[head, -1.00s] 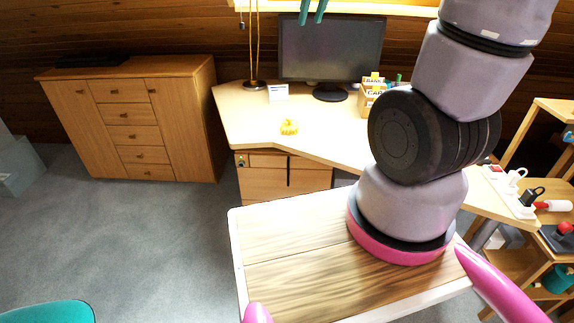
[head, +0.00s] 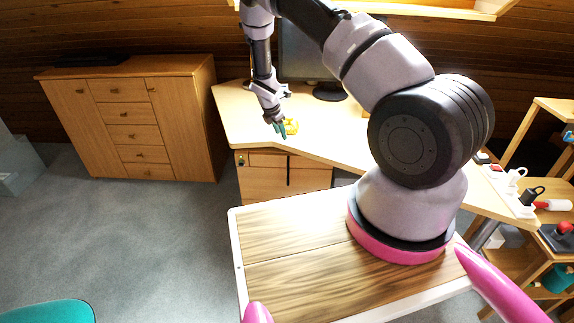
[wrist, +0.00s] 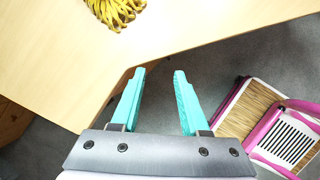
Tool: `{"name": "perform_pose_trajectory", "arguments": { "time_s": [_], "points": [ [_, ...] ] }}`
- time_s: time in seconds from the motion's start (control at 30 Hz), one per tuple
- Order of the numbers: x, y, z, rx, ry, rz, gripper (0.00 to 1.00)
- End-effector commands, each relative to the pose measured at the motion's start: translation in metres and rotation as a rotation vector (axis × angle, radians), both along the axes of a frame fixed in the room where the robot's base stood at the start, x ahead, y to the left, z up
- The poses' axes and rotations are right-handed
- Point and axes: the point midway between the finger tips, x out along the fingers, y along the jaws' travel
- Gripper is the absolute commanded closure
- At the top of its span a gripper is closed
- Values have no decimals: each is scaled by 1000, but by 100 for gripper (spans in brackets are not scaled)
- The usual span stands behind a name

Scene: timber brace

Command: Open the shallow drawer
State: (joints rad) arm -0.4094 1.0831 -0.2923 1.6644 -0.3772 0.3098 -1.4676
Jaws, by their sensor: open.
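A wooden drawer unit (head: 262,182) stands under the desk's front edge. Its upper front (head: 266,160) is a low, shallow panel above a taller one, and a dark upright bar shows on the unit. My gripper (head: 279,131) is open and empty, pointing down over the desk's front edge, above and in front of the unit. In the wrist view its two teal fingers (wrist: 159,72) are spread apart with nothing between them, near the desk's edge. The drawer fronts cannot be made out clearly in the wrist view.
A yellow object (head: 291,126) lies on the desk (head: 235,112) close to my gripper; it also shows in the wrist view (wrist: 116,10). A monitor (head: 300,60) stands behind, partly hidden by my arm. A wooden cabinet (head: 130,115) is at left. Grey floor between is clear.

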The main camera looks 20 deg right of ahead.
Motion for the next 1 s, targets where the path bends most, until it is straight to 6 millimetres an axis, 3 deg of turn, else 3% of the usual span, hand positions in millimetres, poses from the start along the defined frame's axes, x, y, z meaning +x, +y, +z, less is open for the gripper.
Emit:
{"name": "perform_pose_trajectory", "arguments": {
  "time_s": [0.03, 0.1, 0.2, 0.47, 0.8, 1.0],
  "points": [
    [-3, 0, -25, -30, 27, 65, 55],
    [-5, 0, -49, -60, 51, 141, 55],
    [-8, 1, -70, -88, 76, 215, 55],
    [-7, -4, -95, -102, 91, 256, 55],
    [7, -24, -154, -102, 91, 252, 55],
    [13, -31, -175, -101, 89, 253, 55]
  ]
}}
